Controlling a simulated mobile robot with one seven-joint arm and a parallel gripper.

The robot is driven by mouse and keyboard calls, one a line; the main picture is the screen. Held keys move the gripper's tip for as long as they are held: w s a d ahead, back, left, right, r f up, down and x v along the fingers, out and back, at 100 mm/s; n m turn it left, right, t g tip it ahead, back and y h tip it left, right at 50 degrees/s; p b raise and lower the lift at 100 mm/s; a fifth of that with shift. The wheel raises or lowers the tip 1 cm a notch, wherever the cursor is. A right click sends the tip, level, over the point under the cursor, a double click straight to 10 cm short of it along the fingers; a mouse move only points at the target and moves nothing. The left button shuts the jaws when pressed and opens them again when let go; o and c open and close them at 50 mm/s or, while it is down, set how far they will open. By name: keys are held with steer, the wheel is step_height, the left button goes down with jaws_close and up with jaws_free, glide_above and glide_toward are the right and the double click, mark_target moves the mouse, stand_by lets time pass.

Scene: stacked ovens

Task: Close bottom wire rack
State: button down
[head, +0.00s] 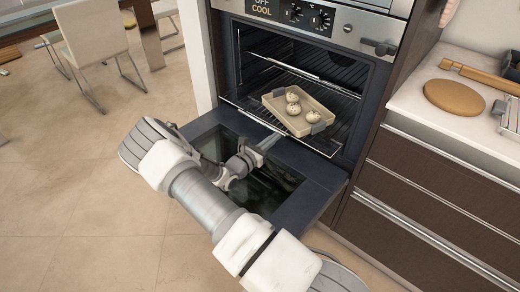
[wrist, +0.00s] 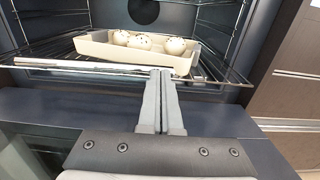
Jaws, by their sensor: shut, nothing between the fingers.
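The wire rack (head: 258,119) sits low in the open oven, with its front bar near the oven mouth. The front bar also shows in the wrist view (wrist: 95,66). A beige tray (head: 269,103) with three round speckled pieces (head: 292,97) rests on the rack; the tray also shows in the wrist view (wrist: 92,48). My gripper (head: 270,140) is over the lowered oven door, at the rack's front. In the wrist view its shut, empty fingertips (wrist: 160,73) overlap the front bar; I cannot tell whether they touch it.
The oven door (head: 318,200) hangs open below my arm. Another rack level (head: 300,72) shows higher in the oven. A counter with drawers (head: 430,200) stands close on the right, holding a round board (head: 454,97). Open floor and chairs (head: 95,40) lie left.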

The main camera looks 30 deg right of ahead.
mark_target(289, 126)
steer(key=x, duration=0.9)
steer(key=shift+w+d+b, duration=0.1)
steer(key=shift+d+b, duration=0.15)
steer(key=shift+b, duration=0.15)
steer(key=shift+a, duration=0.1)
